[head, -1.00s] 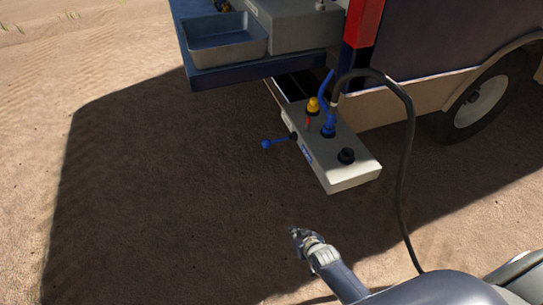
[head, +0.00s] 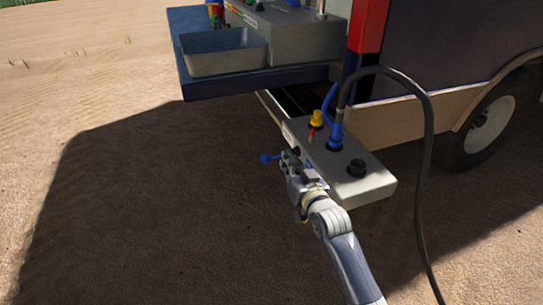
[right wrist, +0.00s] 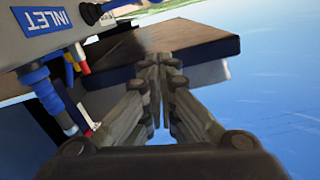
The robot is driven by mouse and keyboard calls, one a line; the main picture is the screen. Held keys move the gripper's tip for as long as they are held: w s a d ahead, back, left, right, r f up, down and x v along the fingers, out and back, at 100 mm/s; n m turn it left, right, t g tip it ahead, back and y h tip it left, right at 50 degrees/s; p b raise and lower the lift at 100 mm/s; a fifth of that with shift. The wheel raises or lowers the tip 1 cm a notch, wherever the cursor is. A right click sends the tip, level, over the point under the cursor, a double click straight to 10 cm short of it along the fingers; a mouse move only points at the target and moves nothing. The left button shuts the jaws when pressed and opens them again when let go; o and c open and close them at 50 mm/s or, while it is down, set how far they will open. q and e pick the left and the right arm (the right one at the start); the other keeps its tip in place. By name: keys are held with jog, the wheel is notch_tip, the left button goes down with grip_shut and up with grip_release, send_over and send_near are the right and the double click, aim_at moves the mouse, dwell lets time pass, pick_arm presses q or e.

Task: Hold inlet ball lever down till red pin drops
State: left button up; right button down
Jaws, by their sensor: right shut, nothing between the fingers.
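The inlet ball lever (head: 266,158) ends in a blue ball and sticks out to the left from the side of the grey box. The red pin (head: 311,135) stands up beside the yellow cap on the box top; its red also shows in the right wrist view (right wrist: 83,60). My right gripper (head: 288,157) is shut and empty. Its tips are close to the lever, just right of the ball, and hide part of the rod; I cannot tell whether they touch. Its closed fingers (right wrist: 160,66) fill the middle of the right wrist view. My left gripper is out of view.
A blue ledge (head: 240,88) with a metal tray (head: 222,64) juts out above left. The shaded ground at left is clear.

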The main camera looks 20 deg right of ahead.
aim_at(280, 155)
pick_arm(q)
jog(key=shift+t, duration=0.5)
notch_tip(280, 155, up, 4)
jog(key=b, duration=0.4)
pick_arm(e)
jog(key=w+a+f, duration=0.1)
jog(key=w+f, duration=0.3)
jog(key=w, duration=0.6)
jog(key=shift+w+a+f, duration=0.15)
jog(key=shift+w+f, duration=0.05)
jog(key=shift+w, duration=0.15)
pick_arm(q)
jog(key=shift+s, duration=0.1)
pick_arm(e)
jog(key=shift+f, duration=0.15)
